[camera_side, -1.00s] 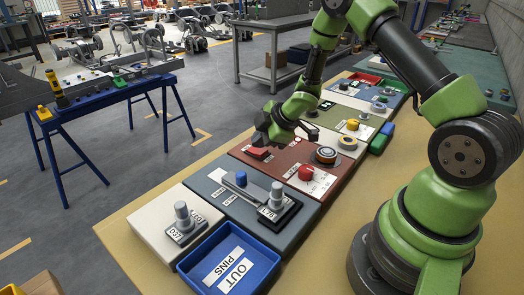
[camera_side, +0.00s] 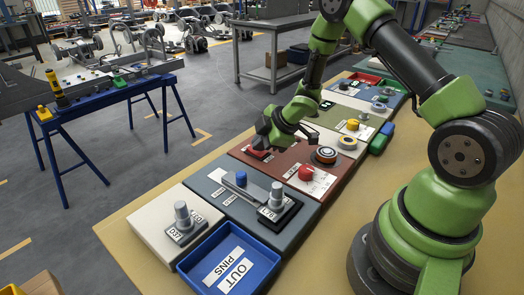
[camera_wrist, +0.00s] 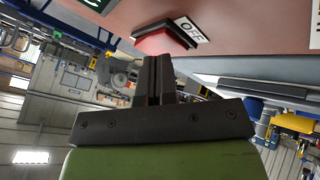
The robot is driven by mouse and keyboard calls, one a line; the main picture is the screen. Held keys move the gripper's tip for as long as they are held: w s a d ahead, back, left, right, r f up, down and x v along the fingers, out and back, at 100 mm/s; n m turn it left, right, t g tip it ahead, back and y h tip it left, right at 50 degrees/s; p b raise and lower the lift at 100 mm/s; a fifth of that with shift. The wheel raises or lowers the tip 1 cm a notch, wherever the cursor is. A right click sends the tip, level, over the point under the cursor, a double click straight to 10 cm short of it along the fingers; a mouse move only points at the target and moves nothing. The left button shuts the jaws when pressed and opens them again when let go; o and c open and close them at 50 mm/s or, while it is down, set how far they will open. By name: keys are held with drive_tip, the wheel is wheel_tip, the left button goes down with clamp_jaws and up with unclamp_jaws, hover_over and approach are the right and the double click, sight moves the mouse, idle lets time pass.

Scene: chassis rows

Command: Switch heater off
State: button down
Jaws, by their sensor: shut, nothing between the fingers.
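A red rocker switch (camera_side: 257,154) in a dark frame sits at the far left of the red-brown panel (camera_side: 283,166). My gripper (camera_side: 265,137) is shut and empty, low beside and just over this switch, partly covering it in the side view. In the wrist view, the red rocker (camera_wrist: 158,43) shows just beyond my shut fingertips (camera_wrist: 158,60), with a white OFF label (camera_wrist: 191,29) beside it. I cannot tell whether the fingers touch the rocker or which way it is tipped. No heater name is readable.
The same panel holds a red round button (camera_side: 305,173) and a ringed knob (camera_side: 326,155). A grey-blue panel with a blue-topped lever (camera_side: 241,179) lies nearer, beside a blue OUT PINS bin (camera_side: 229,262). An olive panel (camera_side: 337,119) lies beyond.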

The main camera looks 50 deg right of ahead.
drive_tip(key=shift+r, duration=0.1)
drive_tip(key=shift+w+r, duration=0.1)
drive_tip(key=shift+r, duration=0.55)
drive_tip(key=shift+w+r, duration=0.2)
drive_tip(key=shift+r, duration=1.05)
drive_tip(key=shift+w+r, duration=0.15)
drive_tip(key=shift+r, duration=1.05)
